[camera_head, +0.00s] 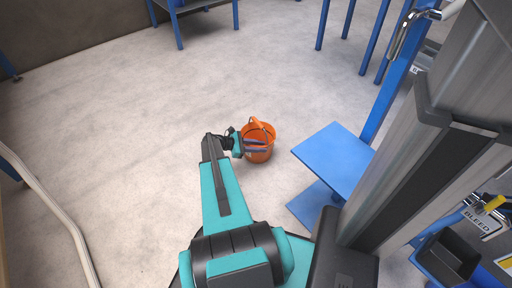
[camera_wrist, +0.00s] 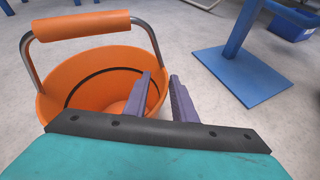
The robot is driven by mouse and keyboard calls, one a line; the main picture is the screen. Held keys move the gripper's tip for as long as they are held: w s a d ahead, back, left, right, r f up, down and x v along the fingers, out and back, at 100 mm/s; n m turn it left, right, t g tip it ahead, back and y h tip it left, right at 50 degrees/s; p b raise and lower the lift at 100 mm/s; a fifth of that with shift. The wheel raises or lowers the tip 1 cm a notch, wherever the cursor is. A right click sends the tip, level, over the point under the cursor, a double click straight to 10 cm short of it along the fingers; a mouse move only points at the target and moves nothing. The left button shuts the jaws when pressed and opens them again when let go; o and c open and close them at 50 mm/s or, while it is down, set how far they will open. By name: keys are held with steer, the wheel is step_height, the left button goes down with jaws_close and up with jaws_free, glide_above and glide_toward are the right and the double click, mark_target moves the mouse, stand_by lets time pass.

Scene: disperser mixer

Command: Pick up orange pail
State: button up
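The orange pail (camera_head: 262,155) stands upright on the floor, and its open top fills the left of the wrist view (camera_wrist: 75,75). Its metal bail with an orange grip (camera_wrist: 80,25) is raised across the opening. My gripper (camera_head: 266,146) is at the pail's rim. In the wrist view my gripper (camera_wrist: 160,76) is open, with a clear gap between the two purple fingers. The left finger overlaps the pail's inside; the right finger is just outside its right wall. The rim appears to pass between them. Contact with the wall cannot be told.
A blue stand with a flat plate (camera_head: 334,158) is close to the pail's right; a blue base plate (camera_wrist: 241,77) shows in the wrist view. A blue-legged table (camera_head: 195,6) stands at the back. The floor left of the pail is clear.

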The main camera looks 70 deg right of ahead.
jaws_close()
steer(key=shift+w+f, duration=0.1)
steer(key=shift+f, duration=0.05)
stand_by(1.3)
